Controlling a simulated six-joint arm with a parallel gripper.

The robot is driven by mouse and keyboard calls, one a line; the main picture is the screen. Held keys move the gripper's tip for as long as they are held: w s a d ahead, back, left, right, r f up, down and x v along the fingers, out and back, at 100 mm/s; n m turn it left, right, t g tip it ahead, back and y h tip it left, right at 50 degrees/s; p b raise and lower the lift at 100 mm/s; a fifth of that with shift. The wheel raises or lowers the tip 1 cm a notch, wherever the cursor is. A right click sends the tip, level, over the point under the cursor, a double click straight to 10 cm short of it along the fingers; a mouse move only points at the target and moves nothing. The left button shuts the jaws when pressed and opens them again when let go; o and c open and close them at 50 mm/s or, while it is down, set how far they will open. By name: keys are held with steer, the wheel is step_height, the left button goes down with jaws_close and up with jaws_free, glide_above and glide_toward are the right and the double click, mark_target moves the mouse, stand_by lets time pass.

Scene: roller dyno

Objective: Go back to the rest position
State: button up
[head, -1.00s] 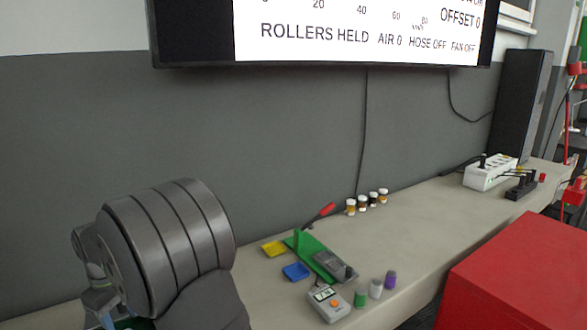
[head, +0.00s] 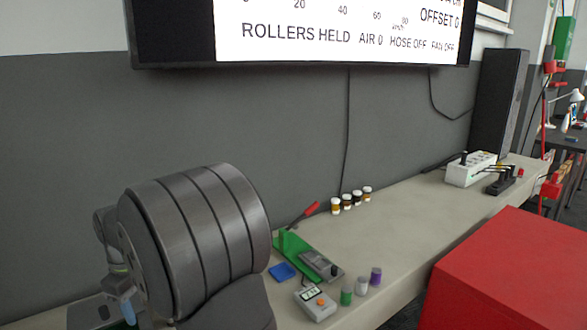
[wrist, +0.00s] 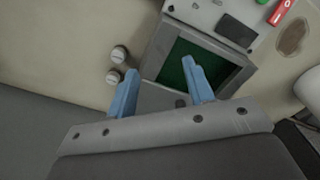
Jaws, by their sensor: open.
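My gripper is open and empty. In the wrist view its two blue fingers stand apart (wrist: 160,66), with nothing held between them. They are over a grey box with a dark green recessed panel (wrist: 186,68); the height of the gap is hard to judge. In the head view my large grey arm link fills the lower left and hides most of the gripper. Only a bit of blue shows low at the left, beside that link.
The pale bench (head: 400,235) carries a green board (head: 292,244), a blue dish (head: 282,272), a grey handheld device (head: 316,304), small capped jars (head: 351,200) and coloured cylinders (head: 361,287). A red cabinet (head: 510,270) stands at right.

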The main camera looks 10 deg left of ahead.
steer(key=w+d+f, duration=0.1)
steer(key=w+d, duration=0.3)
steer(key=d, duration=0.4)
steer(key=w+d+f, duration=0.2)
steer(key=w+d, duration=0.2)
steer(key=d, duration=0.4)
steer(key=s+a+f, duration=0.1)
steer(key=a+f, duration=0.1)
steer(key=a, duration=0.2)
steer(key=s+a+f, duration=0.1)
steer(key=a+f, duration=0.1)
steer(key=a, duration=0.2)
steer(key=s+a+f, duration=0.1)
steer(key=a+f, duration=0.1)
steer(key=a, duration=0.1)
steer(key=shift+a+f, duration=0.4)
step_height(320, 180, down, 2)
steer(key=shift+a, duration=0.15)
steer(key=shift+f, duration=0.5)
